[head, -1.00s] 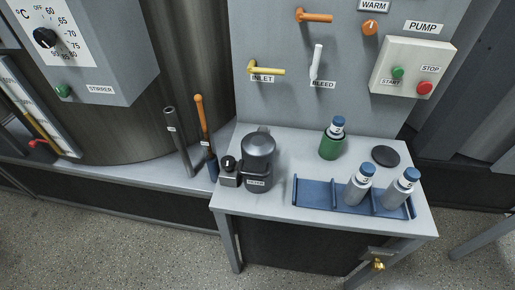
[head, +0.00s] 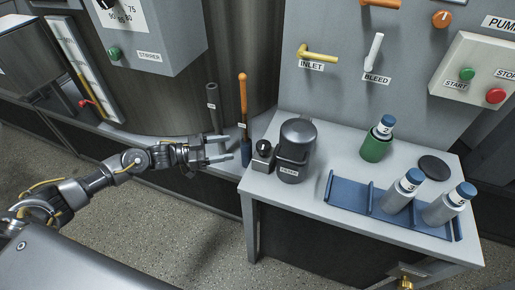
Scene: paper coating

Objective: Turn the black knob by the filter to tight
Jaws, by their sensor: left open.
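The black knob (head: 264,147) sits on top of a small grey block at the left edge of the grey table, with a white mark on it. The filter (head: 297,141), a dark grey lidded canister with a label, stands right beside it. My left gripper (head: 232,148) comes in from the left, its fingers apart and pointing right at the knob. It is a short way left of the knob and looks empty. I cannot tell its height against the knob. My right gripper is not in view.
An orange-handled tool (head: 242,98) and a dark rod (head: 212,103) stand upright just behind my left gripper. A green bottle (head: 376,143) and a blue tray (head: 348,193) with grey bottles are right of the filter. Inlet (head: 318,53) and bleed (head: 373,52) handles are on the panel behind.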

